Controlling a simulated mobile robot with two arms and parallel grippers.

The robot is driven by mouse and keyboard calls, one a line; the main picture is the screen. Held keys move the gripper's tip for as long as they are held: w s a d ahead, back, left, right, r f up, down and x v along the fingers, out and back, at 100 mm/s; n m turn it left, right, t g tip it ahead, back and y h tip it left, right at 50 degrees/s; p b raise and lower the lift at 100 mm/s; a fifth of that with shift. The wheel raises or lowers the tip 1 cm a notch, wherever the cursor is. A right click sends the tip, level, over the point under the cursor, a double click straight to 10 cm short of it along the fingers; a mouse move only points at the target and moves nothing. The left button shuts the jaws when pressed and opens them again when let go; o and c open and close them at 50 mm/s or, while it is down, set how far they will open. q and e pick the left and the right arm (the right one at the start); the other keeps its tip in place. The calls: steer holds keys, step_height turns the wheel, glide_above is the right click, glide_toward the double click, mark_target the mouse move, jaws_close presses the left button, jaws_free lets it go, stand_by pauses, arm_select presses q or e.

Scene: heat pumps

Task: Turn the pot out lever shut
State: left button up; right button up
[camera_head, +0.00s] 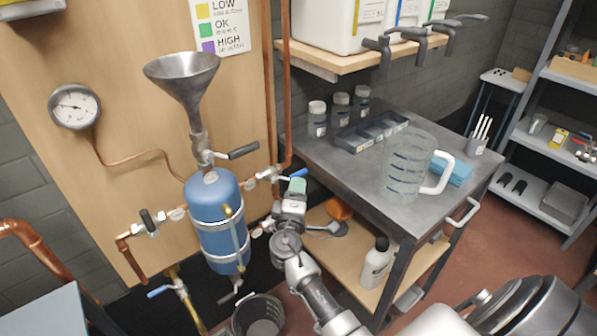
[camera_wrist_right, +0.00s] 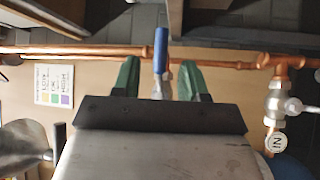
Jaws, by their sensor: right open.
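The pot is a blue strapped cylinder (camera_head: 216,222) below a metal funnel in the head view. My right gripper (camera_head: 297,186) is at this lever, with green fingertips. In the right wrist view, the blue lever (camera_wrist_right: 161,48) stands between the two open green fingers (camera_wrist_right: 160,80), with a gap on both sides. I cannot tell whether it is the out lever. My left gripper is not in view.
Copper pipes, a gauge (camera_head: 75,107) and a dark-handled funnel valve (camera_head: 240,151) are nearby. A metal cart (camera_head: 330,165) stands to the right. A bucket (camera_head: 258,315) is below.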

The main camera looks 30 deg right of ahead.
mark_target(299, 174)
steer(key=x, duration=0.6)
steer(key=shift+w+d, duration=0.1)
steer(key=shift+w, duration=0.05)
steer(key=shift+c, duration=0.2)
jaws_close()
